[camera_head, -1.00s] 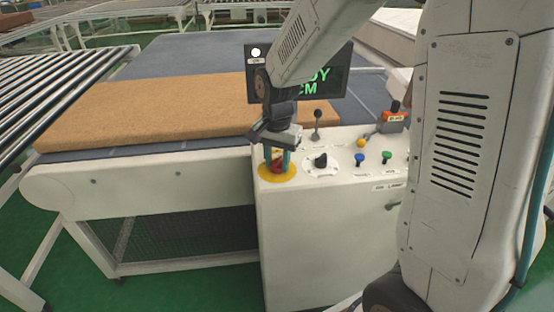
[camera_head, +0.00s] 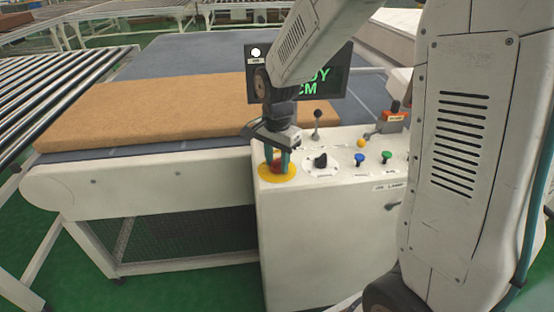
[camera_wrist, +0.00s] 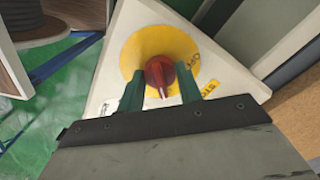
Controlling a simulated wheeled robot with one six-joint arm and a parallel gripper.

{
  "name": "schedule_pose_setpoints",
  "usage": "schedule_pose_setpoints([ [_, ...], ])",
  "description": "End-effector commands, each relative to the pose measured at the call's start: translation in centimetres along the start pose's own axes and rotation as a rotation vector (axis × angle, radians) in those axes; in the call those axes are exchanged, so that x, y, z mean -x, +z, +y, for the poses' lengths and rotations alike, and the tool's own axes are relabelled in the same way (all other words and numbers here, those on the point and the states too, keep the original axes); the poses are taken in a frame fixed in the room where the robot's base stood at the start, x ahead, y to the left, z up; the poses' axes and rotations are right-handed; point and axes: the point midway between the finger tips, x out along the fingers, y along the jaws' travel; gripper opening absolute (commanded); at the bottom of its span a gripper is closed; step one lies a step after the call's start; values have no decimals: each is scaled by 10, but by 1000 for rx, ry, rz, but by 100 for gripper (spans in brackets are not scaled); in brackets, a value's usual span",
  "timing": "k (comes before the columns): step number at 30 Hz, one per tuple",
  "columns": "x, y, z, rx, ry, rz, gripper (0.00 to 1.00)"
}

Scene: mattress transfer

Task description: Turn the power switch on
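The power switch is a red rotary knob (camera_wrist: 160,74) on a round yellow plate (camera_wrist: 178,44), with black lettering on its right side in the wrist view. In the head view the red knob (camera_head: 277,166) and yellow plate (camera_head: 290,176) are at the left front corner of the white control box top, partly hidden by my gripper. My gripper (camera_wrist: 161,88) points down over the switch with its two green fingers on either side of the knob. The fingers look open, with small gaps to the knob; contact is not clear.
The white control box (camera_head: 310,230) also carries a black selector knob (camera_head: 320,160), a lever (camera_head: 317,125), and blue (camera_head: 359,159) and green (camera_head: 386,157) buttons. A monitor (camera_head: 335,80) stands behind my arm. A brown mattress (camera_head: 150,108) lies on the table to the left.

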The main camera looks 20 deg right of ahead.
Motion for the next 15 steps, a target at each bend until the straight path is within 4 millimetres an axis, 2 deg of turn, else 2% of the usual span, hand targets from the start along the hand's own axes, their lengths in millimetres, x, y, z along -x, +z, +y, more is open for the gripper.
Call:
schedule_pose_setpoints([
  [1,1,-1,-1,-1,-3,2,48],
  [2,1,-1,-1,0,-2,2,56],
  [11,2,0,0,0,-1,1,56],
  [15,16,0,-1,0,-4,2,56],
])
